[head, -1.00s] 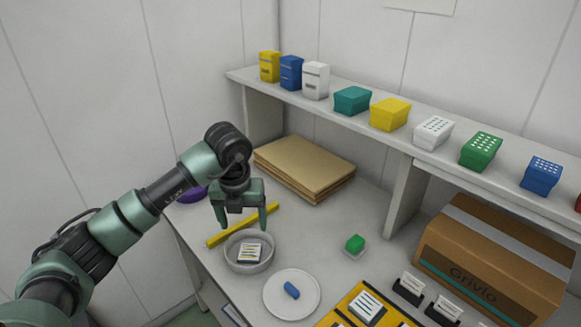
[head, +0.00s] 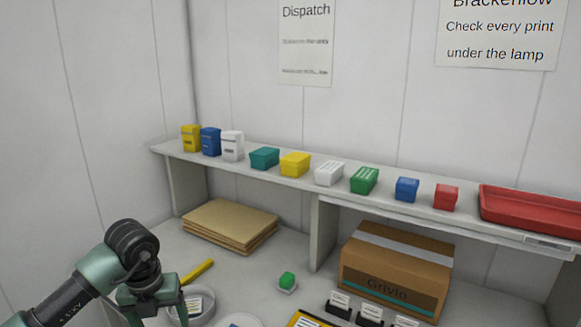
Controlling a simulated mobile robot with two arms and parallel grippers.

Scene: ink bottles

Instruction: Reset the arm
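My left arm comes in from the lower left in the head view. Its gripper (head: 160,315) points down, with its fingers spread apart and its tips near the bottom edge of the picture. It is at the left side of a round grey bowl (head: 206,318) holding a striped block (head: 192,304). I see nothing held between the fingers, though the lower part is close to the picture's edge. My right gripper is out of the picture.
A shelf (head: 290,183) carries several coloured boxes and a red tray (head: 530,208). Bare desk lies between the folders and the green block.

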